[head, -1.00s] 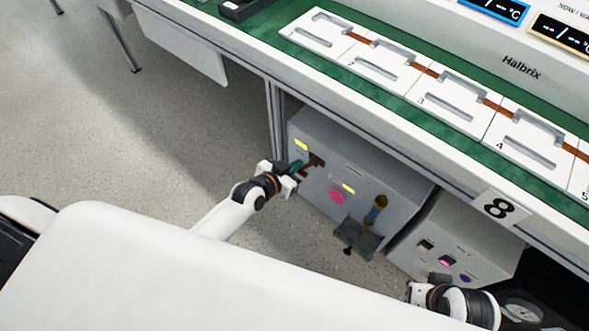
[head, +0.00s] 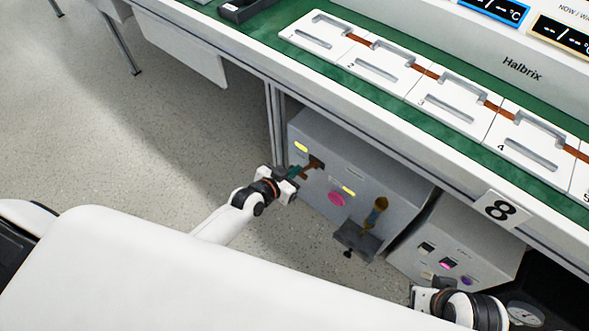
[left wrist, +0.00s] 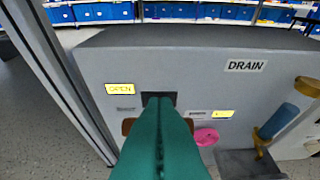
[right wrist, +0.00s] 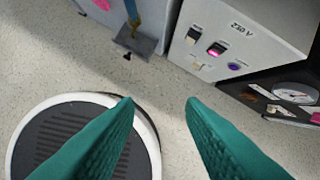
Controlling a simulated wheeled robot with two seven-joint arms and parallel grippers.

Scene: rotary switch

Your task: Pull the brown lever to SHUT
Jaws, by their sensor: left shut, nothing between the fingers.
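The brown lever (head: 314,164) is on the left part of the front of a grey box (head: 365,165) labelled DRAIN. In the left wrist view its brown ends (left wrist: 128,126) show on either side of my teal fingers, which hide its middle. A yellow label reading OPEN (left wrist: 119,88) is up and left of it. A second yellow label (left wrist: 223,114), too small to read, is to the right. My left gripper (head: 297,172) is shut and empty, its tips close by the lever; contact cannot be told. My right gripper (right wrist: 160,101) is open and empty above the floor.
The bench (head: 400,150) overhangs both. Floor at left is clear.

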